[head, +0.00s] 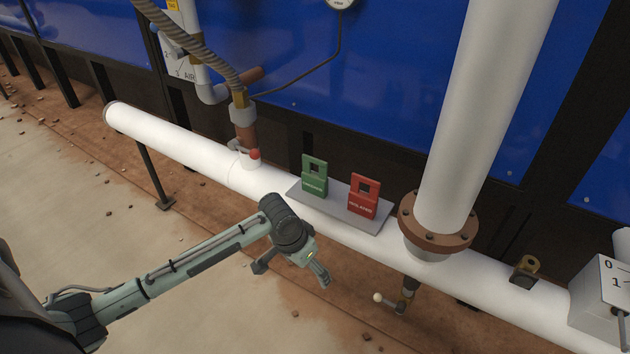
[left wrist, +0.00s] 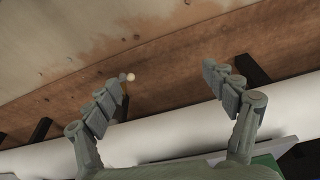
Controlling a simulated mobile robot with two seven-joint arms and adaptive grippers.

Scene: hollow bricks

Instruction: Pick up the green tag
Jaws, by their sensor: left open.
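The green tag (head: 314,177) stands upright on a small grey plate (head: 335,208) on top of the white horizontal pipe. It has a square hole near its top and pale lettering. A red tag (head: 363,196) of similar shape stands just right of it. My left gripper (head: 291,272) is open and empty, in front of the pipe and lower in the picture than the tags, apart from them. In the left wrist view, its two fingers (left wrist: 163,82) are spread, and a patch of green (left wrist: 266,162) shows at the lower right, mostly hidden. My right gripper is not in view.
The white horizontal pipe (head: 180,153) runs across the scene. A thick vertical pipe with a brown flange (head: 437,222) rises right of the tags. A grey switch box (head: 602,305) stands at the far right.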

